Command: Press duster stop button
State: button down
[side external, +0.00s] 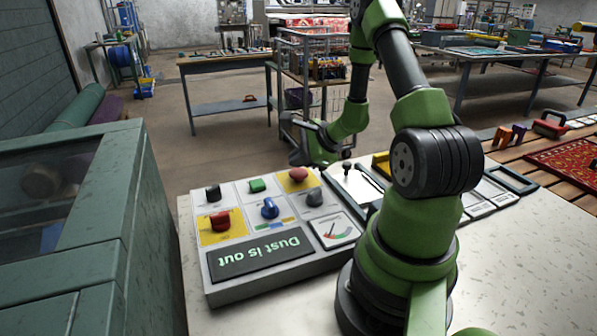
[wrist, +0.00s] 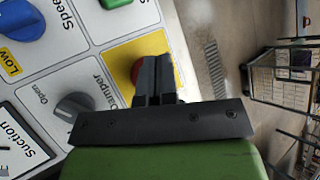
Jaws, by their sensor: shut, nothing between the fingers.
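The control panel (side external: 295,272) lies on the pale table with its display (side external: 259,254) reading "Dust is out". A red round button (side external: 299,174) on a yellow plate is at its far right corner. My gripper (side external: 297,157) is shut and empty, just above this button. In the wrist view, the shut fingers (wrist: 157,72) cover most of the red button (wrist: 135,72), and only its left edge shows. I cannot tell whether the fingers touch it. Another red control (side external: 220,220) sits on a yellow plate at the left. I cannot read a stop label on either.
Near the red button are a green button (side external: 257,186), a black knob (side external: 212,193), a blue knob (side external: 270,209), a grey damper knob (side external: 314,198) and a suction gauge (side external: 334,231). A green cabinet (side external: 140,215) stands left of the panel. Frames and a red rug (side external: 575,160) lie at the right.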

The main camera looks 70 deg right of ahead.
aim_at(298, 173)
jog(key=shift+f, duration=0.2)
jog(key=shift+f, duration=0.5)
dwell(0.6)
dwell(0.4)
jog(key=shift+r, duration=0.95)
jog(key=shift+r, duration=2.5)
